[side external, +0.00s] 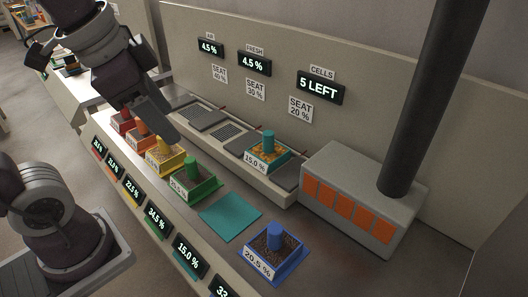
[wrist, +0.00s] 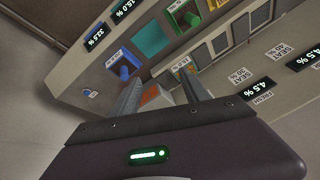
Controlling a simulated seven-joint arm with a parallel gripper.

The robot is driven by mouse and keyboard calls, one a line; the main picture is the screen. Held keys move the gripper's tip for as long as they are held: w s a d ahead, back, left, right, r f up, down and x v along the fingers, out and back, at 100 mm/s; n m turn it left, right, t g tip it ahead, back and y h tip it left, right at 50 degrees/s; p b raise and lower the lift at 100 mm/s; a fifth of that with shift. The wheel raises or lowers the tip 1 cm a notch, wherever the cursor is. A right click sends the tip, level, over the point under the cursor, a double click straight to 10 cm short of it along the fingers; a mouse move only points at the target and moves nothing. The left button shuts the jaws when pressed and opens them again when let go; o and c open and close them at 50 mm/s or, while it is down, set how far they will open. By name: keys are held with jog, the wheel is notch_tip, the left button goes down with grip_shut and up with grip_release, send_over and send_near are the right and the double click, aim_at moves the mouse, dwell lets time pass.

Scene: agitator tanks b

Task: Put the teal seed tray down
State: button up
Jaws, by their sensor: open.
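The teal seed tray (side external: 268,158) holds orange-brown fill and a teal upright post, with a 15.0 % label. It sits upright on the raised back row, beside the grey box. In the wrist view the tray (wrist: 183,65) shows beyond the right finger, partly covered by it. A bare teal mat (side external: 230,218) lies on the bench in front; it also shows in the wrist view (wrist: 151,39). My gripper (side external: 172,132) is above the bench at left, apart from the teal tray. In the wrist view its two fingers (wrist: 161,92) are spread, with nothing held between them.
A blue tray (side external: 274,258) and a green tray (side external: 192,186) stand on either side of the mat. Yellow (side external: 165,163) and orange trays follow to the left. A grey box (side external: 358,205) with orange panels and a dark pole (side external: 430,95) stand at right.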

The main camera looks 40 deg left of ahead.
jog(key=w+m+g, duration=0.2)
jog(key=w+m, duration=0.7)
jog(key=w, duration=0.4)
jog(key=m+g, duration=0.3)
jog(key=m, duration=1)
send_over(268, 133)
jog(key=f, duration=1.4)
jog(key=shift+w+d+f, duration=0.2)
jog(key=shift+w+f, duration=0.1)
jog(key=f, duration=0.6)
jog(key=shift+s+a+f, duration=0.15)
jog(key=shift+s+f, duration=0.1)
jog(key=shift+f, duration=0.4)
grip_shut()
